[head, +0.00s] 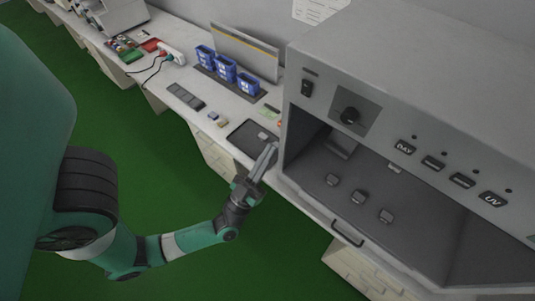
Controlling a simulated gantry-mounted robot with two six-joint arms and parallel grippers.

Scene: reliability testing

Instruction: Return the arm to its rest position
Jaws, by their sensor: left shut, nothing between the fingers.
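My left arm comes in from the left and reaches toward the bench edge. My left gripper (265,160) is shut and empty, with its fingers pointing up toward the bench. It is in front of the left opening edge of the large grey test cabinet (420,105), overlapping the right side of a dark tray (242,137). Whether the fingers touch the tray or cabinet I cannot tell. My right gripper is not in view.
Several small grey parts (358,197) lie inside the open cabinet. Blue bins (225,70) stand on the bench (170,90) farther back. A power strip (172,52) with cables lies beyond. The green floor (130,135) left of the bench is clear.

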